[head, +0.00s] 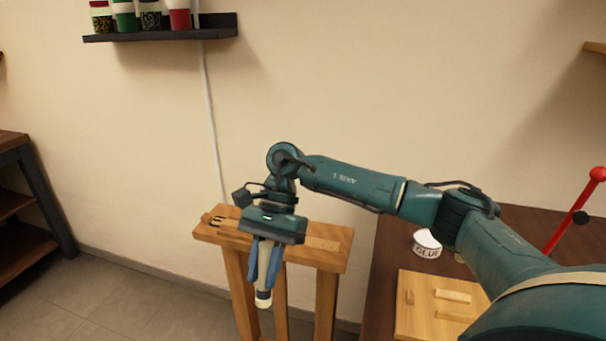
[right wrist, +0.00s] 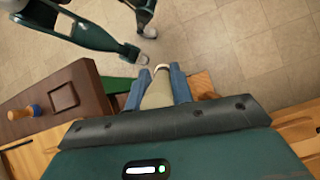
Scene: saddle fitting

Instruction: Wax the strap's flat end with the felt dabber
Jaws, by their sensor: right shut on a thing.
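My right gripper (head: 265,262) is shut on a pale, rounded tool, the felt dabber (head: 264,294), which points down with a dark band near its light tip. In the right wrist view the cream dabber (right wrist: 158,92) sits between the blue fingers. A tan strap (head: 322,244) lies flat along the top of a wooden stand, with its buckle end (head: 215,221) at the left and its flat end at the right. The gripper hangs in front of the strap's middle and hides part of it. I cannot tell the dabber's distance from the strap. My left gripper is not seen.
A dark table (head: 385,262) stands to the right, with a glue tin (head: 427,246), a wooden board (head: 418,318) with pale blocks and a red lever (head: 575,215). A wall shelf (head: 160,35) holds several cups. Floor left of the stand is clear.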

